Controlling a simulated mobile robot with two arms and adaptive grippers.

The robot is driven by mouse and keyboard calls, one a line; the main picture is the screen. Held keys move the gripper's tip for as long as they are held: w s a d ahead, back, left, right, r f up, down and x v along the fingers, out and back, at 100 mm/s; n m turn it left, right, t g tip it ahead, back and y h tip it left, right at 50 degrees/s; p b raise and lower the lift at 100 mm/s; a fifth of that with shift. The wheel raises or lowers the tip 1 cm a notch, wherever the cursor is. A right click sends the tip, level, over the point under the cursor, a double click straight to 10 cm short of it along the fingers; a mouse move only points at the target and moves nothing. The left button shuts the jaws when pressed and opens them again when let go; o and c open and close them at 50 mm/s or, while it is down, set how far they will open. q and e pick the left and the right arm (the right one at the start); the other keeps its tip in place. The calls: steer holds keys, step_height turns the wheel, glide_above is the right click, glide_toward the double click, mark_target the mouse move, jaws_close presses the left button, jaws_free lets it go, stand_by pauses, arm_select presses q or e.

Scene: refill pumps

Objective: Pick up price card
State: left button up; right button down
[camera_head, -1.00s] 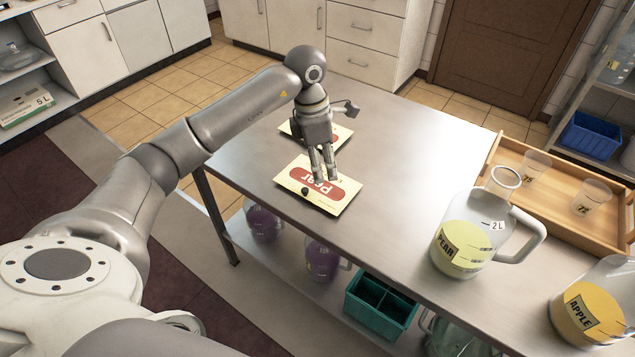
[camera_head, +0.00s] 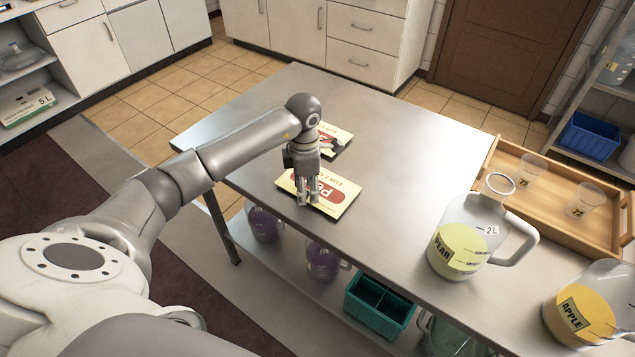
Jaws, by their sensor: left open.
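A cream price card (camera_head: 343,191) with a red label lies near the front left edge of the steel table (camera_head: 420,150). A second cream and red card (camera_head: 338,136) lies behind it, partly hidden by my arm. My left gripper (camera_head: 308,203) points down over the left part of the nearer card, its fingers open and near the card's front edge. The fingers cover part of the printing. I cannot tell whether they touch the card. My right gripper is out of view.
A jug of pale yellow liquid marked PEAR (camera_head: 458,250) and an orange APPLE jug (camera_head: 580,312) stand at the right. A wooden tray (camera_head: 520,205) holds clear cups. Purple jugs (camera_head: 322,262) and a teal crate (camera_head: 378,305) sit on the lower shelf. The table's middle is clear.

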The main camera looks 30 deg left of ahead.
arm_select(q)
steer(key=shift+f, duration=0.75)
jaws_close()
steer(key=shift+r, duration=0.1)
steer(key=shift+r+b, duration=0.4)
steer(key=shift+r, duration=0.15)
steer(key=s+d+r, duration=0.5)
steer(key=r, duration=0.3)
steer(key=s+d+r, duration=0.5)
steer(key=r, duration=0.3)
steer(key=shift+r+p, duration=0.4)
steer(key=shift+p, duration=0.05)
